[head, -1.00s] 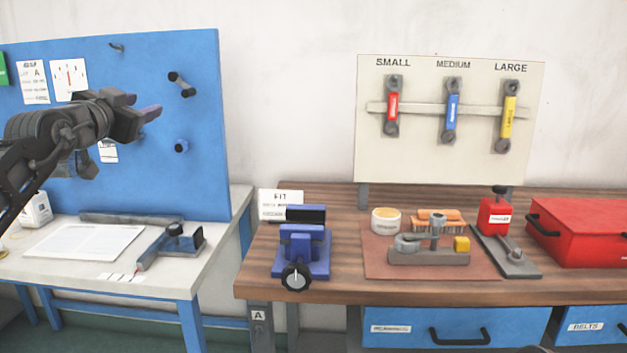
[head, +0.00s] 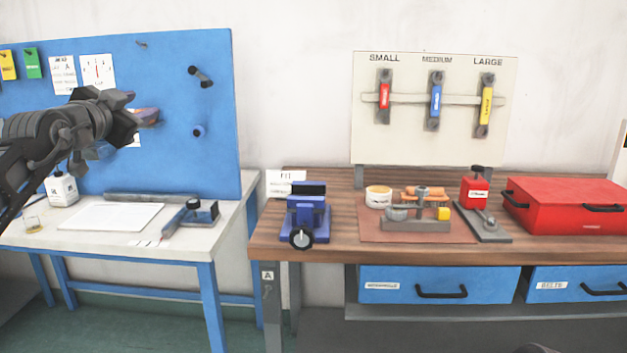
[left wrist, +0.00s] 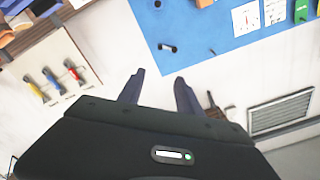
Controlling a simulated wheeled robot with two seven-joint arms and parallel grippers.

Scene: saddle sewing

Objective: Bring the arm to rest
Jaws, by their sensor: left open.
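My left gripper (head: 140,117) is raised at the left of the head view, in front of the blue pegboard and above the white table. In the left wrist view its two dark fingers (left wrist: 160,92) stand apart with nothing between them. That view looks across the wall, with the pegboard (left wrist: 215,25) at the top and the tool board (left wrist: 50,75) at the left. My right gripper is not in view.
The white table (head: 120,245) holds a paper sheet, a white bottle (head: 62,188) and a blue-black tool (head: 195,215). The wooden bench (head: 340,245) holds a blue vise (head: 304,220), a mat with several items and a red toolbox (head: 565,205). Free air surrounds the gripper.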

